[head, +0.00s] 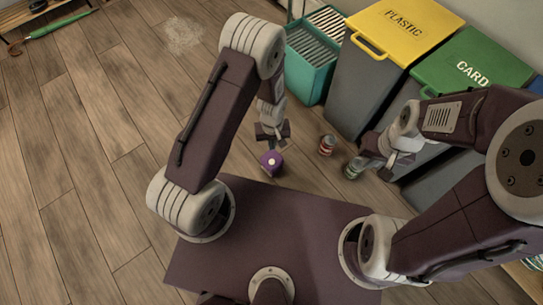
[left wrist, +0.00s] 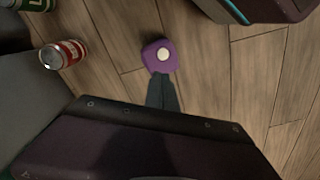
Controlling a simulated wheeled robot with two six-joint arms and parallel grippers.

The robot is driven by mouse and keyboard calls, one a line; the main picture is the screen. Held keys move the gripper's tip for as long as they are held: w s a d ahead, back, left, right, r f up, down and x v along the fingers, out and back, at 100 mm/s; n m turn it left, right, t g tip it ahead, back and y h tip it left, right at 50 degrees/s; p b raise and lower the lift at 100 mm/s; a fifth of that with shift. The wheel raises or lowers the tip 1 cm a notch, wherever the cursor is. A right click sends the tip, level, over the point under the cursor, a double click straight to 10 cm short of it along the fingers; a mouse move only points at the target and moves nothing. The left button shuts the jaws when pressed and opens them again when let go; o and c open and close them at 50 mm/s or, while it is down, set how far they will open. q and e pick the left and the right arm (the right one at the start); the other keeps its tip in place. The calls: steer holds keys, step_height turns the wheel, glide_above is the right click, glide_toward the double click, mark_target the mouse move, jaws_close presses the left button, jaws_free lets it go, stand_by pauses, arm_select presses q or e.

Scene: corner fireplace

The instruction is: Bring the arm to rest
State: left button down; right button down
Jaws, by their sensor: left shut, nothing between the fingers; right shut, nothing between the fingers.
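My left arm hangs down, and its gripper (head: 272,140) is shut and empty, pointing at the floor. A small purple thing with a white round spot (head: 271,161) is just beyond its tips in the head view. In the left wrist view the dark closed fingers (left wrist: 162,90) end just short of the purple thing (left wrist: 160,55); I cannot tell whether they touch. My right gripper (head: 388,170) is shut and empty, in front of the bins, beside a green can (head: 354,170).
A red can (head: 327,145) stands on the wooden floor. Behind are a teal crate (head: 309,80), a yellow-lidded PLASTIC bin (head: 365,85) and a green-lidded CARD bin (head: 470,62). The left floor is mostly clear.

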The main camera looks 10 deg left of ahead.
stand_by(0.5)
arm_select(q)
steer(key=w+a+r+n+t+p, duration=0.15)
steer(key=w+r+p, duration=0.4)
steer(key=r, duration=0.85)
steer(key=s+a+r+t+p, duration=0.2)
steer(key=a+r+p, duration=0.2)
steer(key=r, duration=1.1)
steer(key=s+a+r+m+g+p, duration=0.25)
steer(key=s+m, duration=0.35)
steer(key=s, duration=0.6)
step_height(320, 180, up, 37)
steer(key=p, duration=3.6)
steer(key=shift+d, duration=0.4)
